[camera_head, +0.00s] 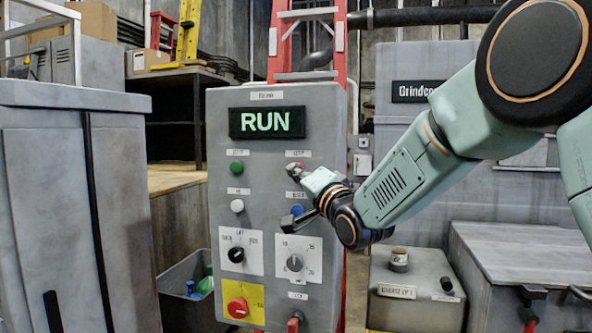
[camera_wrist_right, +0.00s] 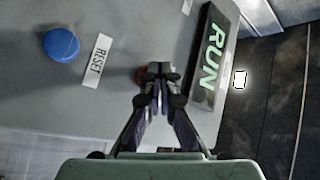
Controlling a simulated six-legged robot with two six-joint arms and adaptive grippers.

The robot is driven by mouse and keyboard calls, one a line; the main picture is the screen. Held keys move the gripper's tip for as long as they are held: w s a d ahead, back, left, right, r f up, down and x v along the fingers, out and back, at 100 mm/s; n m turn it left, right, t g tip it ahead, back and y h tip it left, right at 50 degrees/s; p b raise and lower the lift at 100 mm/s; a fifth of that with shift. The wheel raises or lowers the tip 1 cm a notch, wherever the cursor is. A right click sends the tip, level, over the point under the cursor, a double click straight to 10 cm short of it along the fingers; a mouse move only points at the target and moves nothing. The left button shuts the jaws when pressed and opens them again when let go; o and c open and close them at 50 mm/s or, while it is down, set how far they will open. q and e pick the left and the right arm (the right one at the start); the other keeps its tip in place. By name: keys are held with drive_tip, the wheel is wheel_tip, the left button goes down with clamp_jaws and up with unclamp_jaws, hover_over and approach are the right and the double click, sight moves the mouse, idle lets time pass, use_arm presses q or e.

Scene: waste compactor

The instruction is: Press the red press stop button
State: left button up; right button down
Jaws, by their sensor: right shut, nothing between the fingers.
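The grey control panel (camera_head: 268,215) stands in the middle of the head view, with its display (camera_head: 266,122) lit green and reading RUN. A red button (camera_head: 301,165) sits in its upper right, under a white label, mostly hidden by my right gripper (camera_head: 295,172). In the right wrist view the red button (camera_wrist_right: 139,75) shows as a sliver behind the fingertips of my gripper (camera_wrist_right: 160,72). The fingers are closed together and empty, with their tips at the button. Whether they touch it or it is pushed in, I cannot tell. My left gripper is not in view.
A blue button (camera_head: 297,210) sits below, with a RESET label (camera_wrist_right: 97,60) beside it. A green button (camera_head: 236,168) and a white one (camera_head: 237,206) are to the left. A red knob (camera_head: 238,307) on yellow and two dials (camera_head: 236,255) are lower down.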

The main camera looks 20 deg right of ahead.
drive_tip(key=shift+w+d, duration=0.15)
drive_tip(key=shift+w, duration=0.05)
drive_tip(key=shift+s, duration=0.1)
idle(0.4)
drive_tip(key=shift+s+a, duration=0.6)
drive_tip(key=shift+s, duration=0.1)
drive_tip(key=shift+s+a+b, duration=0.35)
drive_tip(key=shift+s+a, duration=0.35)
drive_tip(key=shift+s, duration=0.35)
drive_tip(key=shift+s+a+b, duration=0.35)
drive_tip(key=shift+s+a, duration=0.3)
drive_tip(key=shift+s, duration=0.35)
